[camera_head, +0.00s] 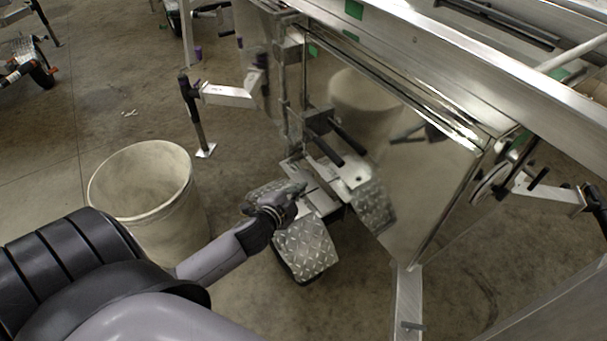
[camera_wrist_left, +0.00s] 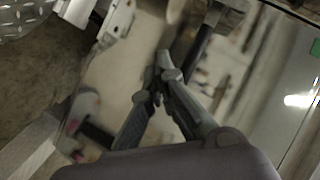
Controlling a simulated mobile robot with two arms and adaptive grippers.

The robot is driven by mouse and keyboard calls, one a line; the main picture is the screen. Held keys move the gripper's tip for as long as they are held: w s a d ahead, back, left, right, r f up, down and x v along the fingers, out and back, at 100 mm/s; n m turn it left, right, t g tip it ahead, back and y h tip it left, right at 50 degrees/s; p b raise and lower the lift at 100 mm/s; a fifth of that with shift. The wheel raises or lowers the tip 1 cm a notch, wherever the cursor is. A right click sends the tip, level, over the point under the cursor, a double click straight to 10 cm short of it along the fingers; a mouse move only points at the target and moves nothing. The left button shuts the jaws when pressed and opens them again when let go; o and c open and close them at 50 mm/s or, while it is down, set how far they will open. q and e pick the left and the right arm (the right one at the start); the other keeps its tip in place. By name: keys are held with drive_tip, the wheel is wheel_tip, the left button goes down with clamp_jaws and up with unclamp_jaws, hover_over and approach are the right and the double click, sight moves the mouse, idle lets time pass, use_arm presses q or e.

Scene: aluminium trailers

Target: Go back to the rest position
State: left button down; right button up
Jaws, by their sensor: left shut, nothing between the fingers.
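My left gripper (camera_head: 296,190) is in the head view, at the end of my left arm coming in from the lower left. It hangs over the diamond-plate fender (camera_head: 305,245) of the trailer, close to its polished metal side (camera_head: 420,180). In the left wrist view the two fingers (camera_wrist_left: 160,75) meet at their tips, with nothing between them. The fender's diamond plate (camera_wrist_left: 25,15) also shows at that view's upper left corner. Whether the gripper touches the trailer cannot be told. My right gripper is in neither view.
A large pale bin (camera_head: 140,185) stands on the concrete floor beside my left arm. A jack post (camera_head: 192,115) stands behind it. Two dark handles (camera_head: 325,150) stick out near the gripper. The trailer's top rail (camera_head: 480,70) runs across the upper right.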

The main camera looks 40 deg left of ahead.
use_arm(q)
drive_tip(key=shift+s+f, duration=0.15)
drive_tip(key=shift+s, duration=0.1)
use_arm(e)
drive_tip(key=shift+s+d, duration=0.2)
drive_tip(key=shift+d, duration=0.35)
